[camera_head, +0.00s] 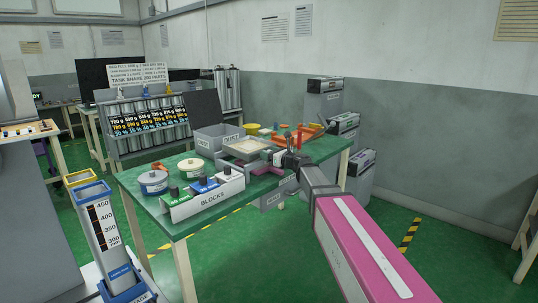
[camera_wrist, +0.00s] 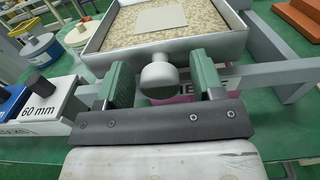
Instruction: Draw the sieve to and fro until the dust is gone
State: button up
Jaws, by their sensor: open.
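The sieve is a shallow square tray with a pale rim (camera_wrist: 97,35); it also shows in the head view (camera_head: 246,149) on the green table. Speckled tan material (camera_wrist: 130,25) covers its floor, with a flat pale square (camera_wrist: 161,19) lying on top. A round grey knob (camera_wrist: 161,76) sticks out from the sieve's near wall. My gripper (camera_wrist: 163,82) is open, with one green finger on each side of the knob and a gap visible on both sides. In the head view my gripper (camera_head: 285,160) is at the sieve's right side. What lies under the sieve is mostly hidden.
A white block rack marked BLOCKS (camera_head: 204,199) stands at the table's front left, near round lidded tubs (camera_head: 153,183). A grey bin (camera_head: 217,137) stands behind. An orange piece (camera_wrist: 297,20) lies right of the sieve. A grey rail (camera_wrist: 285,73) runs beside my right finger.

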jog(key=v, duration=1)
jog(key=shift+d, duration=0.25)
